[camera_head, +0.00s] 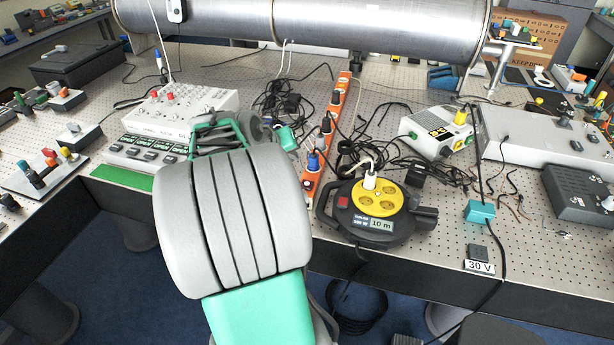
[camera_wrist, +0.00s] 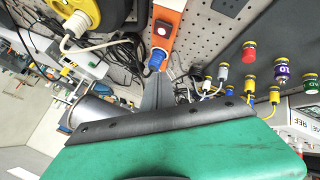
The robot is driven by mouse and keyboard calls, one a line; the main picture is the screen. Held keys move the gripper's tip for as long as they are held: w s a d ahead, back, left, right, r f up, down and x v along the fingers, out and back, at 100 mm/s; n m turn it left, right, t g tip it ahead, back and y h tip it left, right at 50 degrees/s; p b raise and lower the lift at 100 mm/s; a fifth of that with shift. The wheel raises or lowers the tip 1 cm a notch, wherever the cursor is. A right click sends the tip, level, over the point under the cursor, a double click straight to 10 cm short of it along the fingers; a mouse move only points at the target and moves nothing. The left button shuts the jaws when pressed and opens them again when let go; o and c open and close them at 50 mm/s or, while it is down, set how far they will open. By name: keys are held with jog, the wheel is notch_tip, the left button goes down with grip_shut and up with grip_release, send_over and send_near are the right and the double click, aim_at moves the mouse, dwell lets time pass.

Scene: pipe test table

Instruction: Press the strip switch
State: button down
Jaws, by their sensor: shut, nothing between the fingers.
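The orange power strip (camera_head: 331,113) runs from the middle of the table toward its front edge, with dark plugs and a blue plug (camera_head: 314,160) in it. In the wrist view, the near end of the strip (camera_wrist: 174,6) shows at the top centre, with a small dark reddish switch (camera_wrist: 162,28) on its face and the blue plug (camera_wrist: 155,59) beside it. My gripper (camera_wrist: 157,84) is shut and empty, its grey fingers pointing up toward the plug and switch. Contact cannot be told. In the head view my arm hides the fingertips.
A black cable reel with a yellow face (camera_head: 377,197) stands right of the strip. A white instrument box (camera_head: 187,112) is to the left, and a white box with a yellow knob (camera_head: 437,132) to the right. Loose black cables surround the strip. A large metal pipe (camera_head: 380,28) crosses the back.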

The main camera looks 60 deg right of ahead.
aim_at(305, 186)
jog(key=shift+m+g, duration=0.4)
jog(key=shift+g, duration=0.1)
jog(key=s+d, duration=0.2)
jog(key=s, duration=0.1)
jog(key=shift+d+r, duration=0.3)
jog(key=shift+r, duration=0.05)
notch_tip(305, 186, down, 9)
jog(key=b, duration=0.6)
jog(key=shift+r, duration=0.1)
dwell(1.0)
jog(key=shift+f+b, duration=0.3)
jog(key=shift+f, duration=0.15)
jog(key=shift+f+b, duration=0.4)
jog(key=shift+f, duration=0.05)
dwell(0.4)
dwell(0.4)
jog(key=shift+r+p, duration=0.6)
jog(key=shift+r, duration=0.3)
